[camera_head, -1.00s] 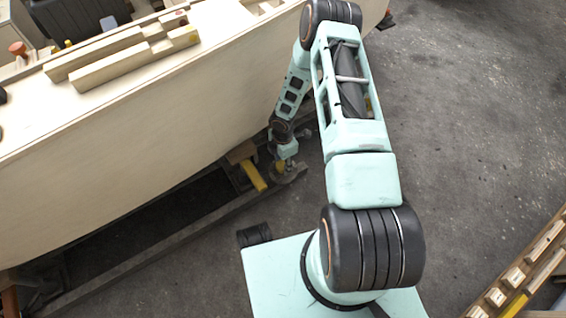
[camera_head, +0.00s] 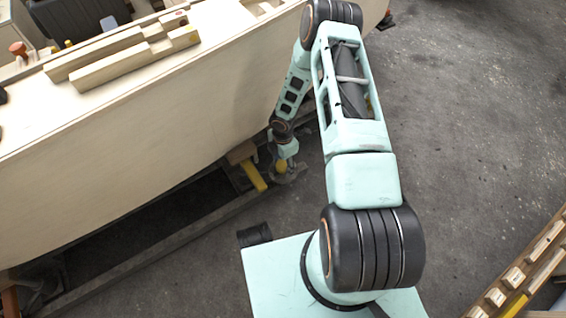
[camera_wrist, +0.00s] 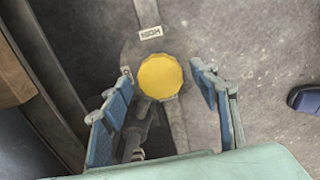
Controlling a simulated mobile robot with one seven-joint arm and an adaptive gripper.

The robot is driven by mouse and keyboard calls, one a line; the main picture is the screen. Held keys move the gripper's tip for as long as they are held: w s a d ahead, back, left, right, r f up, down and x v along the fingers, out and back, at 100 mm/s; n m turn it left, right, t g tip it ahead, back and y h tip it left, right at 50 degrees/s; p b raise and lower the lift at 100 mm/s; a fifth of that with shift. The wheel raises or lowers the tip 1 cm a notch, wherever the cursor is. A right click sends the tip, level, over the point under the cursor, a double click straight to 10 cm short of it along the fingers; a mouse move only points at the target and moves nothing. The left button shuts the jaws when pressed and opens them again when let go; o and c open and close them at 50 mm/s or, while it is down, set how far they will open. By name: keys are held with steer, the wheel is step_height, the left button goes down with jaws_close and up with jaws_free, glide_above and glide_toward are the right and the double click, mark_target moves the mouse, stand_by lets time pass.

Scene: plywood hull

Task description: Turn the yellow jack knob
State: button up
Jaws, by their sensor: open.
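The yellow jack knob (camera_wrist: 160,77) is round and faceted, seen from above in the wrist view on a grey round base with a "HIGH" label (camera_wrist: 151,33). My gripper (camera_wrist: 160,88) is open, with one blue-padded finger on each side of the knob. A gap shows between each finger and the knob, and I cannot tell the height difference. In the head view the knob (camera_head: 281,166) is a small yellow spot beside my gripper (camera_head: 284,168), low beside the hull. The jack's lower parts are partly hidden.
The plywood hull (camera_head: 150,110) stands close on the left of my arm. A yellow bar (camera_head: 253,176) and dark rails (camera_head: 150,240) lie under it. A dark blue rounded object (camera_wrist: 305,99) is at the right of the wrist view. Open concrete floor (camera_head: 470,120) is on the right.

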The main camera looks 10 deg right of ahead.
mark_target(283, 165)
steer(key=shift+r, duration=0.1)
step_height(283, 165, up, 12)
stand_by(0.5)
stand_by(0.5)
